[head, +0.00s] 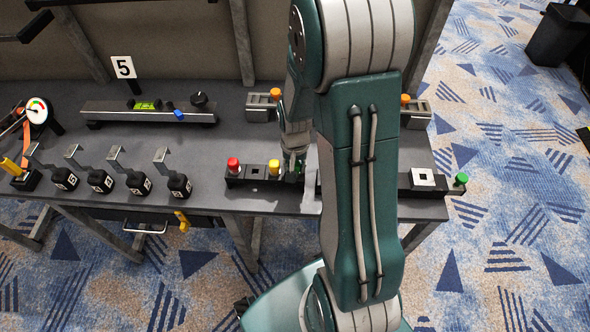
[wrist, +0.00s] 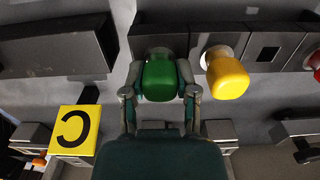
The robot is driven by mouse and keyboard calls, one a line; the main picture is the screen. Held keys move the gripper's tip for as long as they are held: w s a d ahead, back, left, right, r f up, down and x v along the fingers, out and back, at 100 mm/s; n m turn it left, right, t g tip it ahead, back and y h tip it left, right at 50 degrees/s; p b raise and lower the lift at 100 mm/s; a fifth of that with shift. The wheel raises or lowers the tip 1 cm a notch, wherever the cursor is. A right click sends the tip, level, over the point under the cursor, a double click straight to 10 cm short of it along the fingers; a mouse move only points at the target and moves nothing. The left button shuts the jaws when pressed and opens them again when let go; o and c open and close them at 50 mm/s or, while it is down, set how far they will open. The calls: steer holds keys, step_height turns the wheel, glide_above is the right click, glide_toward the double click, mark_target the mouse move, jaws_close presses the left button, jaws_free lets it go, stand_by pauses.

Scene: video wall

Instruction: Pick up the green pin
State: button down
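The green pin (wrist: 159,80) stands in the end slot of a dark block (wrist: 152,38) in the wrist view. My gripper (wrist: 160,76) is around its head, one finger on each side, and the fingers lean in against it. The pin still appears to sit at its slot in the block. In the head view my gripper (head: 293,160) is down at the right part of the block (head: 258,183), and the arm hides most of the pin.
A yellow pin (wrist: 227,74) stands close beside my right finger, with a red pin (head: 233,164) farther along the block. A separate block with a green knob (head: 461,178) is at the table's right end. Black numbered blocks (head: 101,181) stand at left.

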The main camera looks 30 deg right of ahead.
stand_by(0.3)
step_height(320, 180, up, 10)
stand_by(0.4)
